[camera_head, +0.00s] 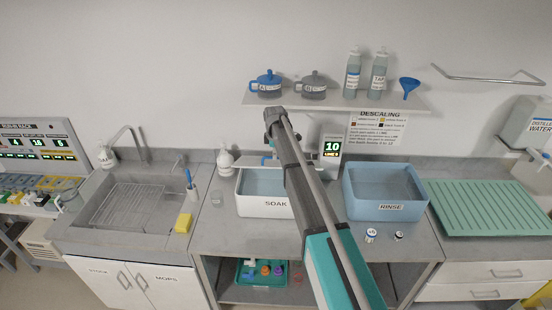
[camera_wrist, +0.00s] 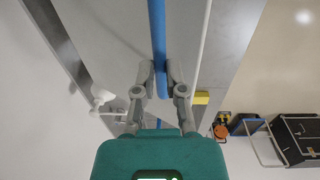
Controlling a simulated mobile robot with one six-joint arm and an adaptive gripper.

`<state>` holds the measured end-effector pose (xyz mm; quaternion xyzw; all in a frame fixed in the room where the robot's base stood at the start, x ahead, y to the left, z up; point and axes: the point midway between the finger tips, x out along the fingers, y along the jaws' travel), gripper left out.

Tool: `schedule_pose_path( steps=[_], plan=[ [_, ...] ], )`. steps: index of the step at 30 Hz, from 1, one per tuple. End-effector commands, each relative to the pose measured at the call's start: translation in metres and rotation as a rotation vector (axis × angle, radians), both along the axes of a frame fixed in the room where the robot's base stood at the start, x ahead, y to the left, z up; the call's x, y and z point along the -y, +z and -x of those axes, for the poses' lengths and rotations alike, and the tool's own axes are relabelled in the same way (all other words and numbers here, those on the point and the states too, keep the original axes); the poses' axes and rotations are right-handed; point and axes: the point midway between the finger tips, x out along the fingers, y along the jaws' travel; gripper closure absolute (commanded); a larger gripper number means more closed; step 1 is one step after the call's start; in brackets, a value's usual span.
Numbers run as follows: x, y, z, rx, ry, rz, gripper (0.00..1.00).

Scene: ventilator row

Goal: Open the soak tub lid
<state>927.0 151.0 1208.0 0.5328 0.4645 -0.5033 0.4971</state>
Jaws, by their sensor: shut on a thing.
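The white soak tub (camera_head: 265,206), labelled SOAK, stands on the counter in the head view. Its inside shows, with grey-blue liquid in it. A pale lid panel (camera_head: 246,160) shows raised at the tub's back edge, with a bit of blue handle (camera_head: 268,159) near it. My arm crosses in front of the tub's right part and hides some of the lid. In the wrist view, my gripper (camera_wrist: 160,72) is shut on the long blue handle bar (camera_wrist: 157,30), which runs between its fingers. The pale panel (camera_wrist: 115,30) lies behind the bar.
A blue rinse tub (camera_head: 388,208) stands right of the soak tub, with a green drying mat (camera_head: 490,207) beyond. A sink (camera_head: 135,205) and yellow sponge (camera_head: 183,223) are left. A shelf (camera_head: 340,103) with jugs and bottles hangs above. A white bottle (camera_head: 225,162) stands behind left.

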Motion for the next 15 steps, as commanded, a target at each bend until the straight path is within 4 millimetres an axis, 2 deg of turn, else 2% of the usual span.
schedule_pose_path(
  steps=[1, 3, 15],
  plan=[
    [0.000, 0.012, -0.014, 0.010, -0.001, -0.002, 1.00],
    [0.001, 0.021, -0.022, 0.010, -0.001, -0.002, 1.00],
    [0.009, 0.057, -0.075, 0.011, -0.005, 0.000, 1.00]
  ],
)
